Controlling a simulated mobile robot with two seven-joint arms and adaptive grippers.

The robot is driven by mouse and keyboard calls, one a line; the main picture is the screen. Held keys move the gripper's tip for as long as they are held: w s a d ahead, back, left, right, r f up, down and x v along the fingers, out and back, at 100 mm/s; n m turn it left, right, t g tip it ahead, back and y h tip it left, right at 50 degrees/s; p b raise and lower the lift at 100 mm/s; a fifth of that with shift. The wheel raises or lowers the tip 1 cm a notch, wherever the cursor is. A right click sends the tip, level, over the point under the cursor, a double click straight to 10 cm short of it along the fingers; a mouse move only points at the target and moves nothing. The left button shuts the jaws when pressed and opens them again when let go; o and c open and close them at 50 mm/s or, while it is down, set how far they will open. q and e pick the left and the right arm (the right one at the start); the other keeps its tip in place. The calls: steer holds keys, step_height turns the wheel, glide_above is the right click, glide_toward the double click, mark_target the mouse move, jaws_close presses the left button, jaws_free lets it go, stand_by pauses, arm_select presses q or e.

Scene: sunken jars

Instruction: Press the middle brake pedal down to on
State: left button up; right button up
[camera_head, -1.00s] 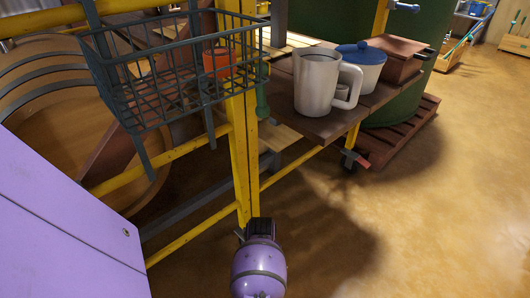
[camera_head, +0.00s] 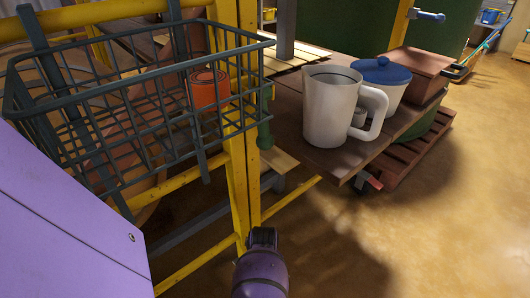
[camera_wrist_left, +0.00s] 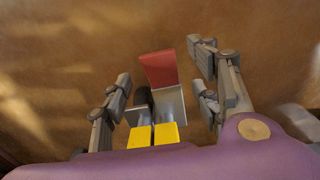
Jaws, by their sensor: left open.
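A red pedal (camera_head: 374,184) sticks out by a dark caster under the front edge of the brown wooden shelf in the head view; most of the caster is hidden. In the left wrist view a red pedal (camera_wrist_left: 159,69) shows above a grey bracket (camera_wrist_left: 170,105) and a black wheel-like part (camera_wrist_left: 143,98). I cannot tell whether it is up or down. My left gripper (camera_wrist_left: 160,74) is open and empty, with fingers to either side of the pedal in the picture. Whether it touches the pedal is unclear. The right gripper is not in view.
A dark wire basket (camera_head: 80,105) holding an orange can (camera_head: 209,88) hangs on a yellow frame (camera_head: 241,165). A white mug (camera_head: 325,105), a blue-lidded pot (camera_head: 383,72) and a brown box (camera_head: 420,70) stand on the shelf (camera_head: 345,163).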

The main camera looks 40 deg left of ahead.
arm_select(q)
step_height(320, 180, down, 5)
steer(key=shift+r+b, duration=0.1)
steer(key=shift+b, duration=1)
steer(key=shift+f, duration=0.25)
steer(key=c, duration=1.4)
jaws_close()
